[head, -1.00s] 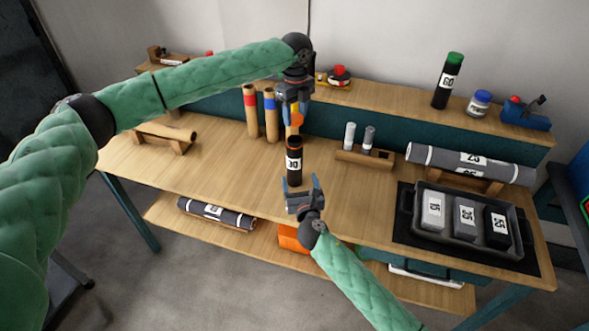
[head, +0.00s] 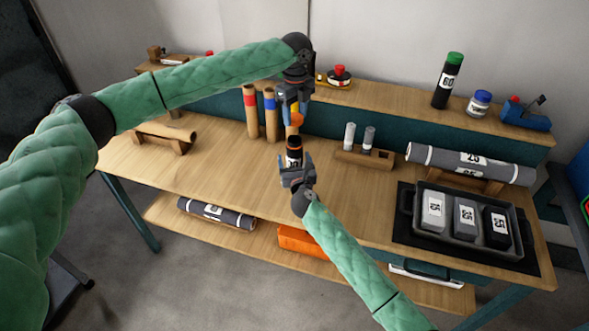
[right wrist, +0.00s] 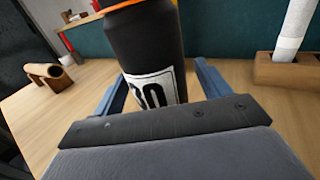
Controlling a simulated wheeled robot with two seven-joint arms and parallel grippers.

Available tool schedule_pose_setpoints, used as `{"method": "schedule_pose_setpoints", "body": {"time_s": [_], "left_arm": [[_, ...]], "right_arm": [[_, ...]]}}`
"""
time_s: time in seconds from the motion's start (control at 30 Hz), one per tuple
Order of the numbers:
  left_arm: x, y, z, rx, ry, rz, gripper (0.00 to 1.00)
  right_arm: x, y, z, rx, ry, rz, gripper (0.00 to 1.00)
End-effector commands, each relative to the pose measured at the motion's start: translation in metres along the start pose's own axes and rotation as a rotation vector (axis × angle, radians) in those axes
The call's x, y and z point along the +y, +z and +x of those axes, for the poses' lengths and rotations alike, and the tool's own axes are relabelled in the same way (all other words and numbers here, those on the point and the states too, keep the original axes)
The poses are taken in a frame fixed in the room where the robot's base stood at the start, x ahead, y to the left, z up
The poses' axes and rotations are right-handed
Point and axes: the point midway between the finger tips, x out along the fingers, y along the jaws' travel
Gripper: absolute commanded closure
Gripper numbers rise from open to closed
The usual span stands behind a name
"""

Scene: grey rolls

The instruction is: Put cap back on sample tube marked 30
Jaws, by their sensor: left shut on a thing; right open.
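The black sample tube (head: 294,146) marked 30 stands upright on the bench. In the right wrist view the tube (right wrist: 150,45) fills the upper middle, its white label partly hidden by my right gripper and an orange ring at the picture's top edge. My right gripper (head: 296,160) is open, with one blue finger on each side of the tube; I cannot tell whether they touch it. My left gripper (head: 292,106) is shut on the orange cap (head: 297,119), held above and apart from the tube.
Brown tubes with red and blue bands (head: 251,112) stand behind left. A wooden holder (head: 364,157) with grey cylinders is behind right. The bench left of the tube is mostly clear.

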Motion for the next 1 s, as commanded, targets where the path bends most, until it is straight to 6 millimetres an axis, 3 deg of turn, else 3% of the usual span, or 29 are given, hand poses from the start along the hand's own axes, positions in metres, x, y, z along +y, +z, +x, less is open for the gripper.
{"method": "schedule_pose_setpoints", "body": {"time_s": [0.2, 0.53, 0.87, 1.0], "left_arm": [[0.000, 0.000, 0.000, 0.000, 0.000, 0.000, 0.74], [0.000, 0.000, 0.000, 0.000, 0.000, 0.000, 0.74], [0.000, 0.000, 0.000, 0.000, 0.000, 0.000, 0.74], [0.000, 0.000, 0.003, 0.000, 0.000, 0.000, 0.74]], "right_arm": [[0.000, 0.000, 0.014, 0.000, 0.001, 0.000, 0.24], [0.000, 0.000, 0.015, 0.000, 0.001, 0.000, 0.24], [0.000, 0.000, 0.015, 0.000, 0.000, 0.000, 0.89], [0.000, 0.000, 0.015, 0.000, 0.000, 0.000, 0.91]]}}
